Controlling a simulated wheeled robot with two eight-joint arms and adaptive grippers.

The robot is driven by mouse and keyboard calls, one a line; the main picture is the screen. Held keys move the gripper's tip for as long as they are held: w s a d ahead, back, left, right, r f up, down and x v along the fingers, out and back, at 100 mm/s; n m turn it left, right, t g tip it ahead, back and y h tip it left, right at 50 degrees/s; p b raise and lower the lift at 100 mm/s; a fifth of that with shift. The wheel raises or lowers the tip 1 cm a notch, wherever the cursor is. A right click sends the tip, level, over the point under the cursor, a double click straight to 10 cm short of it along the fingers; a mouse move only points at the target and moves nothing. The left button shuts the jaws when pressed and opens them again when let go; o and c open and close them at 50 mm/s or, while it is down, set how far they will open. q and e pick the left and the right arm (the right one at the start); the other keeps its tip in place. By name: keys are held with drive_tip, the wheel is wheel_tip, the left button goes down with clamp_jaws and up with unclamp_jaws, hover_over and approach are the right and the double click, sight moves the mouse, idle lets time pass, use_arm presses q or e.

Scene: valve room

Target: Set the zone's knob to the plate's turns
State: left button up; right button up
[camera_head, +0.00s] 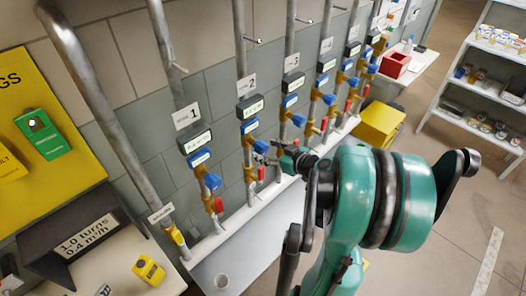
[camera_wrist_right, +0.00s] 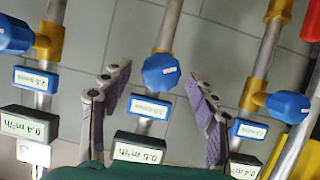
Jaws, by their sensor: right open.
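The dark plate (camera_head: 92,236) at the lower left reads "1.0 turns 0.4 m³/h". Zone columns on the wall carry number labels, dark flow displays, small blue turns displays and blue knobs. My right gripper (camera_head: 279,158) is open at the zone 2 column, by its blue knob (camera_head: 260,146). In the right wrist view, which looks upside down, that knob (camera_wrist_right: 160,71) sits between the spread fingers, with no clear contact. The flow display (camera_wrist_right: 139,149) below it seems to read 0.5 m³/h; its turns display (camera_wrist_right: 149,106) is hard to read. My left gripper is out of view.
Neighbouring blue knobs (camera_wrist_right: 287,106) flank the gripper closely. Red-handled valves (camera_head: 217,206) sit below the knobs. A yellow box (camera_head: 380,124) stands right of the columns. A yellow device (camera_head: 149,270) lies on the lower-left table. Floor at the right is open.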

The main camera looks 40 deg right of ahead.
drive_tip(key=shift+b+x, duration=0.3)
drive_tip(key=shift+x, duration=1.05)
drive_tip(key=c, duration=1.2)
